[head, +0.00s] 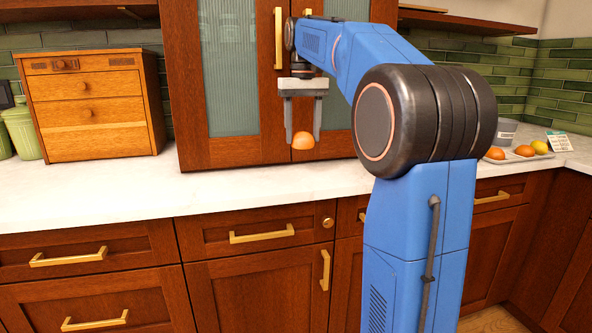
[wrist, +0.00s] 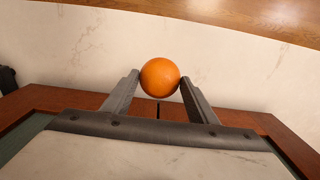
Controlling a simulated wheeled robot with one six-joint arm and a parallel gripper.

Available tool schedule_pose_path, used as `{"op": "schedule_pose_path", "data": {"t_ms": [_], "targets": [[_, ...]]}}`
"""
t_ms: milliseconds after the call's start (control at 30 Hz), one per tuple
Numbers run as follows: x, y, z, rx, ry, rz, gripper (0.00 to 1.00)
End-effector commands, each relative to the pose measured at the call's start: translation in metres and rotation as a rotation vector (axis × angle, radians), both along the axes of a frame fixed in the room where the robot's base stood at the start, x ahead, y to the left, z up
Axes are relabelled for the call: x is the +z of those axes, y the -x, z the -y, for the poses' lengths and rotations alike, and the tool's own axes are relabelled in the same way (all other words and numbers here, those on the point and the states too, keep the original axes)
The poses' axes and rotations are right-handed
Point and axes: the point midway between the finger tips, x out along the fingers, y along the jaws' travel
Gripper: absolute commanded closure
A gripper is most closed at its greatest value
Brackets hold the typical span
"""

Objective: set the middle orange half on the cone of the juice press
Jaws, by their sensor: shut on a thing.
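An orange half (head: 303,142) is held between the fingertips of my gripper (head: 303,134), in the air above the worktop and in front of the cabinet doors. In the wrist view the orange half (wrist: 160,77) sits between the two finger ends (wrist: 160,88), its round orange side facing the camera. Its cut face is hidden. I cannot make out the juice press or its cone in either view; my arm covers part of the worktop.
A tray (head: 512,159) with orange pieces (head: 524,151) and a yellow fruit (head: 541,147) lies at the right. Near it are a grey container (head: 506,131) and a small card (head: 560,141). A wooden drawer box (head: 92,105) stands at the left. The front worktop (head: 240,191) is clear.

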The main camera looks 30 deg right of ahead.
Motion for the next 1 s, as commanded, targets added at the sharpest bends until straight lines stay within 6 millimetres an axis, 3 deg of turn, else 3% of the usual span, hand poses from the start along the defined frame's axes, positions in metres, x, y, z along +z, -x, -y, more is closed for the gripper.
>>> {"op": "schedule_pose_path", "data": {"t_ms": [200,533,733,1000], "targets": [[-0.036,0.001,0.0,0.0,-0.001,-0.002,0.74],[-0.061,0.0,0.0,0.0,0.0,-0.001,0.74],[-0.088,0.001,0.0,0.0,-0.001,-0.002,0.74],[-0.093,0.0,0.0,0.0,0.0,0.0,0.74]]}}
